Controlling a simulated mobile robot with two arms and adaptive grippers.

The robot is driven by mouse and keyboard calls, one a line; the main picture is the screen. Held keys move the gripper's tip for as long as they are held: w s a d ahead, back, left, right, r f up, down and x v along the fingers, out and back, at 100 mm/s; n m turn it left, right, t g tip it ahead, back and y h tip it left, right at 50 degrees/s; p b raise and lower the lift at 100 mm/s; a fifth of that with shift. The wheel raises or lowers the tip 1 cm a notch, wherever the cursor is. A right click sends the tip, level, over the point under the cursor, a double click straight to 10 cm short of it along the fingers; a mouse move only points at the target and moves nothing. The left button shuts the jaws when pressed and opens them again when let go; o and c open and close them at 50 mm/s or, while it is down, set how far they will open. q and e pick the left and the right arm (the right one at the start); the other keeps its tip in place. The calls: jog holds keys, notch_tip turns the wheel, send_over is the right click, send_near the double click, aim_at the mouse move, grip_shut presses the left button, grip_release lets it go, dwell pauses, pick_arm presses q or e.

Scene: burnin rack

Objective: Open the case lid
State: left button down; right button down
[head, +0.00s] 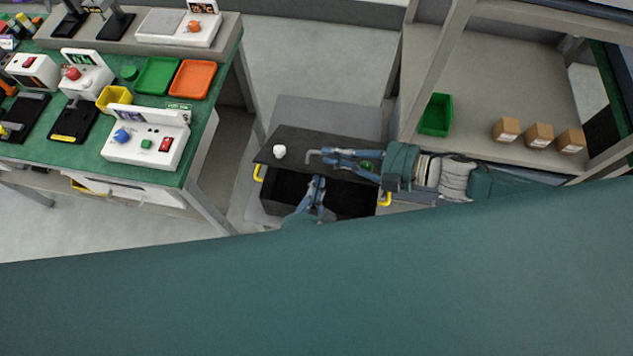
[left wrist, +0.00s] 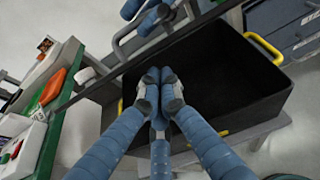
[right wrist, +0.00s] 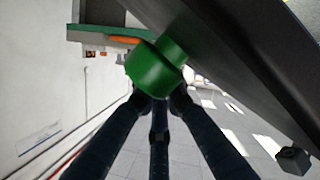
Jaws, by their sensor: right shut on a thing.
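The black case (head: 350,204) stands on a grey stand, with its dark interior exposed in the head and left wrist views. Its dark lid (head: 300,138) is raised and tilted at the back. A grey bar handle (head: 312,155) sits on the lid; it also shows in the left wrist view (left wrist: 136,42). My right gripper (head: 327,154) is shut on this handle, its fingertips at the handle's right end. In the right wrist view a green knob (right wrist: 155,70) beside the lid hides the fingertips. My left gripper (head: 318,180) is shut and empty at the case opening, below the lid.
A white knob (head: 279,151) is on the lid's left. Yellow handles (head: 257,173) are on the case sides. A green-topped bench (head: 60,155) with trays and control boxes stands left. A shelf (head: 480,80) at right holds a green bin (head: 436,115) and small cartons.

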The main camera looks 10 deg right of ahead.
pick_arm(q)
jog(key=shift+w+r, duration=0.15)
jog(key=shift+r, duration=0.05)
dwell(0.3)
jog(key=shift+w+d+r, duration=0.2)
jog(key=shift+w+r, duration=0.15)
jog(key=shift+r, duration=0.4)
jog(key=shift+r, duration=0.1)
pick_arm(e)
jog(key=c, duration=1.9)
grip_release()
jog(key=shift+f, duration=0.1)
